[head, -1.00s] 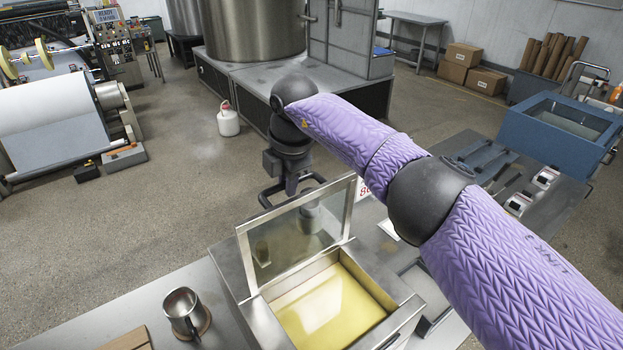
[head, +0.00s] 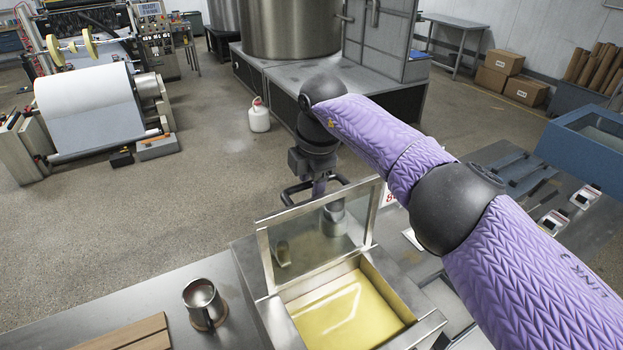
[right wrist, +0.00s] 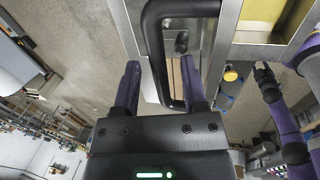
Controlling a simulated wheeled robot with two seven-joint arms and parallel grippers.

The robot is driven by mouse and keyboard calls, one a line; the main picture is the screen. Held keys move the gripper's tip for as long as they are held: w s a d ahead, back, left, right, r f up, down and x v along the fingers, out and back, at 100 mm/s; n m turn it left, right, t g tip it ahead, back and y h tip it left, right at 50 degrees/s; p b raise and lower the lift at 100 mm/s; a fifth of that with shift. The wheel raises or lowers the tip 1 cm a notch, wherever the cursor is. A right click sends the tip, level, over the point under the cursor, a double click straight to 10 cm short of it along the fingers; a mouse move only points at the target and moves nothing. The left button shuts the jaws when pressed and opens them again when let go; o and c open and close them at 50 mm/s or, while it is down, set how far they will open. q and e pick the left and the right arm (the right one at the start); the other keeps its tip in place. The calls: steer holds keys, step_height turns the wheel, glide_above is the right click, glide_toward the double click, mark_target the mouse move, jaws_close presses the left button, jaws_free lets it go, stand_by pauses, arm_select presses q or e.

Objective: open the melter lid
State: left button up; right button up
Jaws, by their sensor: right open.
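The melter (head: 425,328) is a metal box with yellow wax (head: 350,318) inside. Its framed glass lid (head: 318,240) stands raised, tilted up at the far side of the opening. A black loop handle (right wrist: 151,45) is on the lid's frame in the right wrist view. My right gripper (head: 322,195) is behind the raised lid, partly seen through the glass. In the right wrist view my right gripper (right wrist: 160,80) is open, its fingers at the handle; contact is unclear. My left gripper (right wrist: 265,75) shows small in the right wrist view.
A metal cup (head: 202,300) stands on a round coaster left of the melter, near wooden boards (head: 135,335). A blue bin (head: 590,150) and small white-topped devices (head: 585,197) are to the right.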

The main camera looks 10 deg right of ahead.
step_height(320, 180, up, 10)
steer(key=s+p, duration=0.1)
steer(key=p, duration=0.6)
steer(key=shift+s+d, duration=0.35)
steer(key=shift+s, duration=0.05)
steer(key=shift+f, duration=0.15)
